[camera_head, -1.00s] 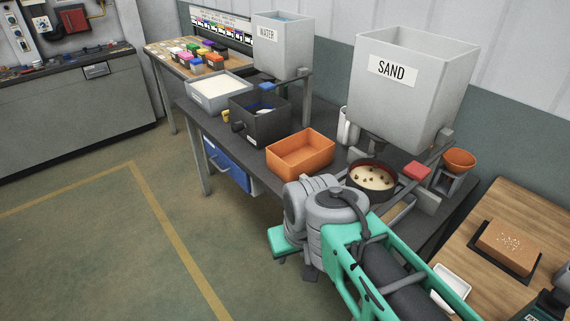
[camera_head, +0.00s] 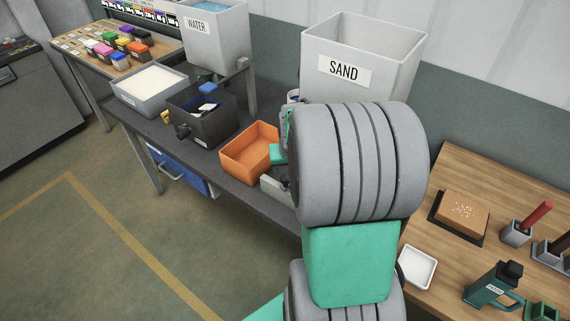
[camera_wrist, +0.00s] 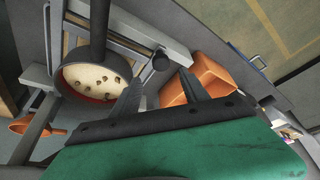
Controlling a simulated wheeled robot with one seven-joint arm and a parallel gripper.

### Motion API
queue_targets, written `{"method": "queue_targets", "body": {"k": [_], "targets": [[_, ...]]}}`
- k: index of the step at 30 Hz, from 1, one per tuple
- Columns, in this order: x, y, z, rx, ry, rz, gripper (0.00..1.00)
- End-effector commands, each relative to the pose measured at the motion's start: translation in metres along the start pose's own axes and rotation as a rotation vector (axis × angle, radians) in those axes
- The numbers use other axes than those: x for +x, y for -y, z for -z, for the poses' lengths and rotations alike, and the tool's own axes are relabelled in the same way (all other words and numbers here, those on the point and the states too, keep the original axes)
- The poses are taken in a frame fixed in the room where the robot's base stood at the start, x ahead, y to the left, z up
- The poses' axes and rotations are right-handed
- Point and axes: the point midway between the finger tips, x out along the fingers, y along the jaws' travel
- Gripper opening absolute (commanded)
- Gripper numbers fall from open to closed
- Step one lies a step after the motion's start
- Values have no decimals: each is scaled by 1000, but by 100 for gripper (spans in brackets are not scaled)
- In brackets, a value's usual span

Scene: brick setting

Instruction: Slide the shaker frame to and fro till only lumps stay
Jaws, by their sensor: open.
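The round sieve pan (camera_wrist: 97,78) shows in the wrist view, with pale sand and several brown lumps in it. It sits among the grey bars of the shaker frame (camera_wrist: 176,53). A dark round knob (camera_wrist: 160,61) stands at the frame's near side. My gripper (camera_wrist: 160,74) is open and empty, its two dark fingers pointing towards the knob, one to each side of it in the picture. I cannot tell how far they are from it. In the head view my arm hides the pan, most of the frame and my fingers.
An orange bin (camera_head: 250,150) stands left of my arm, with a dark box (camera_head: 203,115) and a white-filled tray (camera_head: 150,88) beyond. The sand hopper (camera_head: 362,60) rises behind my arm. A wooden table (camera_head: 440,190) with a brick-like block (camera_head: 461,207) lies at right.

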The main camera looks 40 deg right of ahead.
Motion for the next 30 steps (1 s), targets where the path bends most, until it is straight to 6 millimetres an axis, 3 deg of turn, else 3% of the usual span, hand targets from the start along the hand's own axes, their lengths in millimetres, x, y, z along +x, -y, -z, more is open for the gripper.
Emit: {"method": "queue_targets", "body": {"k": [12,21,30], "targets": [[70,3,-2,-4,3,2,53],[76,4,-1,-6,0,2,53],[76,4,-1,-6,0,2,29]]}}
